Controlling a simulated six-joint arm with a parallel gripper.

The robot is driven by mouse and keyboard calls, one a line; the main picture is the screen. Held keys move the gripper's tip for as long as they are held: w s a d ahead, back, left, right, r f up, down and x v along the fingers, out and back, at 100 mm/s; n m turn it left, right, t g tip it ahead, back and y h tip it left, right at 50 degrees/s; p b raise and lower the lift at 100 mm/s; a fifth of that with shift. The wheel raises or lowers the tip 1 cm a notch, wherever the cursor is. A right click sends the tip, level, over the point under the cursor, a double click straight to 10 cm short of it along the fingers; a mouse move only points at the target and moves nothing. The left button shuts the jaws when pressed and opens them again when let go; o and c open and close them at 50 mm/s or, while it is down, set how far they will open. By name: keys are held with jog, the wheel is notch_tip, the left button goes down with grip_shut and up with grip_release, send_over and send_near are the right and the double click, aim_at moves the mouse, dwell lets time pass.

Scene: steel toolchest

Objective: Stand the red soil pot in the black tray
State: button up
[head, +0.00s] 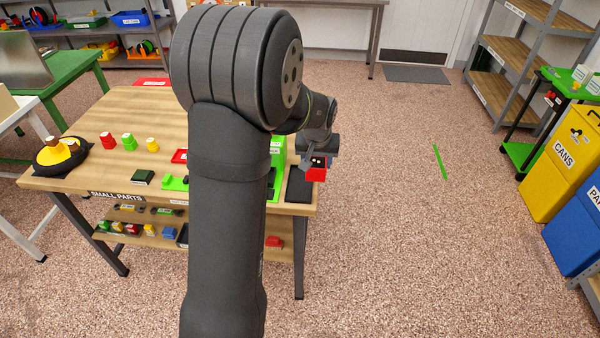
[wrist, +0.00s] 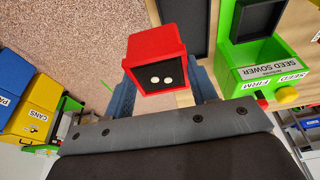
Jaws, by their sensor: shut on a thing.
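The red soil pot (wrist: 155,46) is square, with dark soil and two pale seeds showing in its mouth in the wrist view. My gripper (wrist: 162,90) is shut on it, one finger on each side. In the head view the pot (head: 316,174) hangs under my gripper (head: 318,160) by the table's right edge. The black tray (head: 300,184) lies on the table just left of the pot; in the wrist view part of the tray (wrist: 183,22) shows beyond the pot's right side. The pot's base is hidden, and its height over the tray is unclear.
The green seed sower (wrist: 262,68) stands beside the tray. Open floor (head: 390,220) lies right of the table.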

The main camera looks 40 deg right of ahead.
jog(key=shift+w+a+f, duration=0.2)
jog(key=shift+w+f, duration=0.8)
jog(key=shift+f, duration=0.25)
jog(key=shift+w+a+f, duration=0.15)
jog(key=shift+w+f, duration=0.8)
jog(key=shift+f, duration=0.35)
jog(key=shift+w+a+f, duration=0.2)
jog(key=shift+w+f, duration=0.8)
jog(key=shift+f, duration=0.25)
jog(key=shift+f, duration=0.15)
jog(key=o, duration=1.1)
jog(key=shift+o, duration=0.2)
jog(key=v, duration=1.2)
